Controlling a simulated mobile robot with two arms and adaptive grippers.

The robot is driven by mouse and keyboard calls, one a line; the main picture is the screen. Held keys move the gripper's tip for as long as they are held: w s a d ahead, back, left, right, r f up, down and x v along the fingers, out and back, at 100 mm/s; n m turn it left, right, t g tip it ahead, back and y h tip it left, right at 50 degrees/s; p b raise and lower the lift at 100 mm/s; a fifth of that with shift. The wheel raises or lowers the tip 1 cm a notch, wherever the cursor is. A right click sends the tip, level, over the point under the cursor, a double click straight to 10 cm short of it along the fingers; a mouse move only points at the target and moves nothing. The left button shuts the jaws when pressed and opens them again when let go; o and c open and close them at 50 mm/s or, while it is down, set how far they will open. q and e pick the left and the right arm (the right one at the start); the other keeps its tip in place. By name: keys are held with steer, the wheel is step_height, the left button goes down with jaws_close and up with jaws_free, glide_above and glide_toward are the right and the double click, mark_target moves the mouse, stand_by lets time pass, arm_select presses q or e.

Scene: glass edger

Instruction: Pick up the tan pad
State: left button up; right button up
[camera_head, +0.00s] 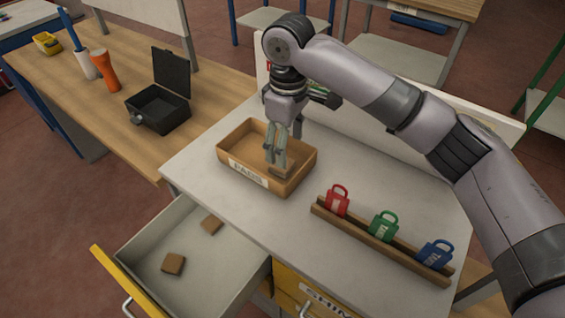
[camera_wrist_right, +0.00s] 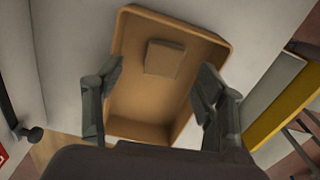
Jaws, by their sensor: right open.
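A tan pad (camera_wrist_right: 164,58) lies in the open tan tray labelled PADS (camera_head: 234,167), near one end of its floor. In the head view the pad (camera_head: 281,171) is partly hidden behind my right gripper (camera_head: 276,158). The right gripper points down at the tray, its fingertips close to the pad. In the right wrist view its fingers (camera_wrist_right: 158,85) are spread apart with nothing between them, and the pad shows beyond the tips. I cannot tell the exact height of the tips above the tray floor. My left gripper is not in view.
An open drawer (camera_head: 150,245) below the tray holds two brown pads (camera_head: 173,264). A wooden rack (camera_head: 375,243) with red, green and blue padlocks stands right of the tray. An open black case (camera_head: 160,106) sits on the wooden bench. Bare worktop lies between tray and rack.

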steer(key=f, duration=0.1)
steer(key=f+p, duration=0.1)
steer(key=f, duration=0.1)
steer(key=f+p, duration=0.1)
steer(key=f, duration=0.1)
steer(key=shift+s+a, duration=0.2)
steer(key=shift+a, duration=0.2)
steer(key=shift+f, duration=0.2)
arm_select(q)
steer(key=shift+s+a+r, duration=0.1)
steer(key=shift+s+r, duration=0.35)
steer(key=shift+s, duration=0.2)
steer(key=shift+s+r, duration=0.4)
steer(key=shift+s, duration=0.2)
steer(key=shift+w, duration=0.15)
arm_select(e)
steer(key=shift+c, duration=0.4)
steer(key=shift+c, duration=1.2)
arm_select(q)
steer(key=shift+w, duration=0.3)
arm_select(e)
steer(key=c, duration=0.5)
